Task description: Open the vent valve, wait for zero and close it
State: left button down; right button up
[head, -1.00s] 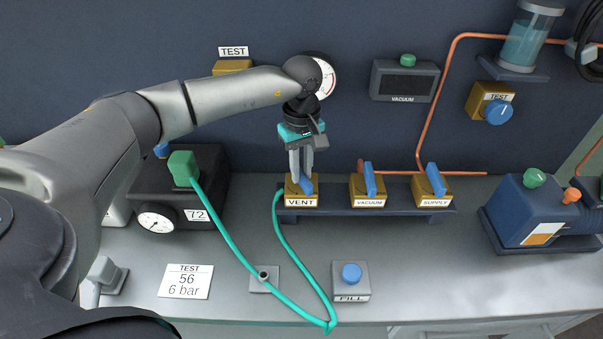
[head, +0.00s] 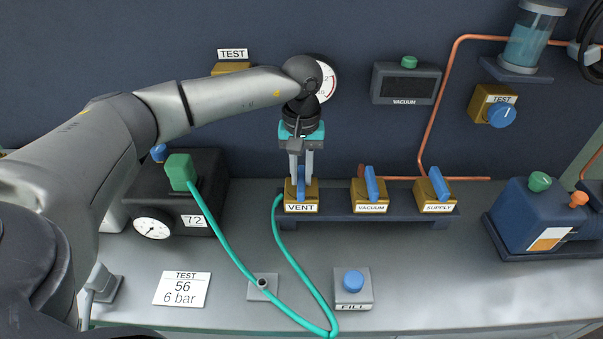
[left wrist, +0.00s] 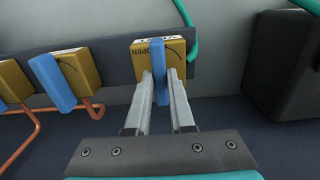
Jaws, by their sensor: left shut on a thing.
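The vent valve is a yellow block (head: 303,208) labelled VENT with a blue lever (head: 301,176), at the left of a dark rack. My left gripper (head: 301,186) points down and is shut on the lever. In the left wrist view the blue lever (left wrist: 184,90) stands between the two fingers (left wrist: 162,92), and the word OPEN shows on the yellow block (left wrist: 150,65). A round wall gauge (head: 328,82) is mostly hidden behind my left wrist, so its reading cannot be told. My right gripper is not in view.
The VACUUM valve (head: 370,195) and SUPPLY valve (head: 436,195) stand to the right on the same rack. A green hose (head: 230,250) loops over the bench from the black box (head: 195,165). A FILL button (head: 353,283) and TEST card (head: 182,289) lie in front.

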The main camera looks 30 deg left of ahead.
aim_at(301, 178)
pick_arm(q)
jog(key=c, duration=0.8)
grip_release()
jog(key=shift+r, duration=0.1)
notch_tip(301, 178, up, 15)
jog(key=shift+r+p, duration=0.1)
jog(key=shift+p, duration=0.8)
